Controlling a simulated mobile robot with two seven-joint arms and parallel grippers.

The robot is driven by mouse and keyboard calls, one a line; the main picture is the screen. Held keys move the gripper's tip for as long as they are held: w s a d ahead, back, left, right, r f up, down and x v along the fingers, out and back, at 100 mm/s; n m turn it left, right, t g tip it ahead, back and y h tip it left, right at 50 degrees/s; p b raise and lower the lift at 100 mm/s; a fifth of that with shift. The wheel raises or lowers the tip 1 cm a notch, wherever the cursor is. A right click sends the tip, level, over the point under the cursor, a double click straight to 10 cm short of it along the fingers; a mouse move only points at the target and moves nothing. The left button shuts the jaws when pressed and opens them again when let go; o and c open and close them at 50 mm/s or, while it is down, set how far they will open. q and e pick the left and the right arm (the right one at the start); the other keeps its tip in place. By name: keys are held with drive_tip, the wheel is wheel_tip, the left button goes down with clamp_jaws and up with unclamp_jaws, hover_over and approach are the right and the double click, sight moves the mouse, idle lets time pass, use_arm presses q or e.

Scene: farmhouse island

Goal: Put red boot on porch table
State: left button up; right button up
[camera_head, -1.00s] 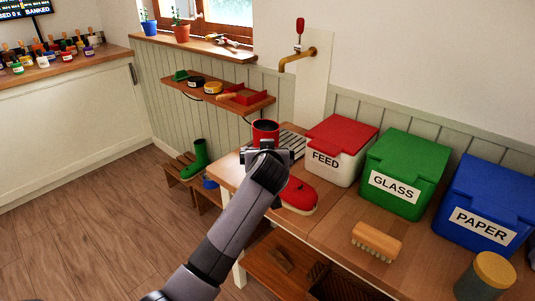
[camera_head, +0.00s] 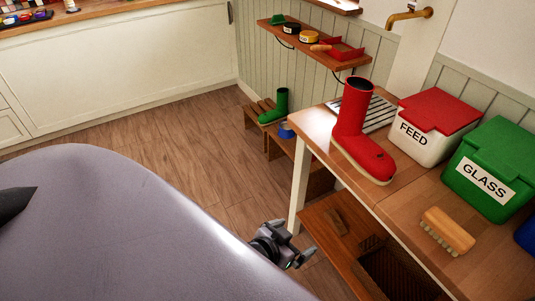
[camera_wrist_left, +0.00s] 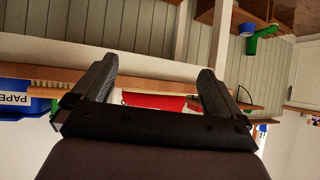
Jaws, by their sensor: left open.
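The red boot (camera_head: 355,130) stands upright on the wooden table (camera_head: 404,196), near its left end, with its toe towards the front right. Nothing holds it. My left gripper (camera_head: 292,242) is open and empty, low beside the table's front left leg, apart from the boot. In the left wrist view its two fingers (camera_wrist_left: 157,72) are spread apart. A red patch (camera_wrist_left: 155,101) shows beyond them; I cannot tell whether it is the boot. My right gripper is not in view.
The FEED bin (camera_head: 430,127), GLASS bin (camera_head: 488,172) and a brush (camera_head: 447,231) are on the table. A green boot (camera_head: 275,106) stands on a low step at the back. A wall shelf (camera_head: 310,48) hangs above. The floor left of the table is clear.

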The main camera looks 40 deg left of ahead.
use_arm(q)
drive_tip(key=s+f+m+h, duration=0.1)
drive_tip(key=s, duration=0.9)
drive_tip(key=shift+f, duration=0.15)
